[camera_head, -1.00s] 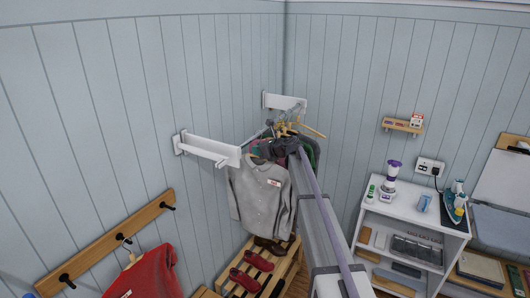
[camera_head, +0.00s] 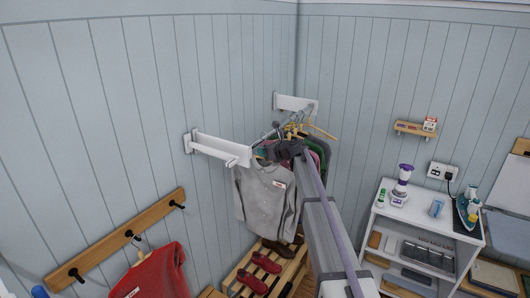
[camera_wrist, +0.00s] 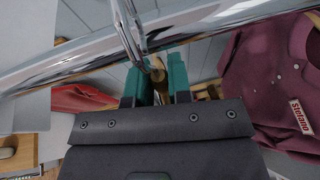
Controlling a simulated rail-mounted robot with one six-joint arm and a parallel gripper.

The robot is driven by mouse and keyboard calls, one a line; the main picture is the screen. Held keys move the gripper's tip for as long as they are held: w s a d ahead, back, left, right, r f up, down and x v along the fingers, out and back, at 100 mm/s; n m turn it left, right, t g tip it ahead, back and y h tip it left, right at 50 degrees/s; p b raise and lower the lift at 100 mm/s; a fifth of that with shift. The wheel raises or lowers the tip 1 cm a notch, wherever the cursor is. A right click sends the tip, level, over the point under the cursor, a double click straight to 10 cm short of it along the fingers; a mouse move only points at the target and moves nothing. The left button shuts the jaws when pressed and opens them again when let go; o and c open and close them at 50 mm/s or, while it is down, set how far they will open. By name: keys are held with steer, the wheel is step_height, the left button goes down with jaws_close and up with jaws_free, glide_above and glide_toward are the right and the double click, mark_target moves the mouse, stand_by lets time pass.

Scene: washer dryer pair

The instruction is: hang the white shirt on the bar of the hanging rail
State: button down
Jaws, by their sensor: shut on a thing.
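The white shirt (camera_head: 265,198), pale grey in this light with a small name tag, hangs upright from a hanger below the left end of the hanging rail. My gripper (camera_head: 280,150) is at the rail, partly hidden by my arm. In the wrist view its teal fingers (camera_wrist: 160,86) are shut on the neck of a hanger. The metal hook (camera_wrist: 128,30) crosses the chrome bar (camera_wrist: 210,37) and appears to loop over it; whether it rests on the bar I cannot tell. The shirt itself is not clearly visible in the wrist view.
Other garments on wooden hangers (camera_head: 318,130) crowd the rail's far end; a maroon garment (camera_wrist: 275,75) is close on the right. White brackets (camera_head: 222,149) hold the rail. A red shirt (camera_head: 152,275) hangs on wall hooks, and a shoe rack (camera_head: 288,272) stands below.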

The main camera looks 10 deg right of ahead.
steer(key=shift+w+a+f+b, duration=0.1)
steer(key=shift+f+b, duration=0.2)
steer(key=shift+f, duration=0.1)
steer(key=shift+w+a+f+b, duration=0.1)
steer(key=shift+f+b, duration=0.2)
steer(key=shift+f, duration=0.1)
steer(key=c, duration=1)
jaws_free()
steer(key=shift+r, duration=0.1)
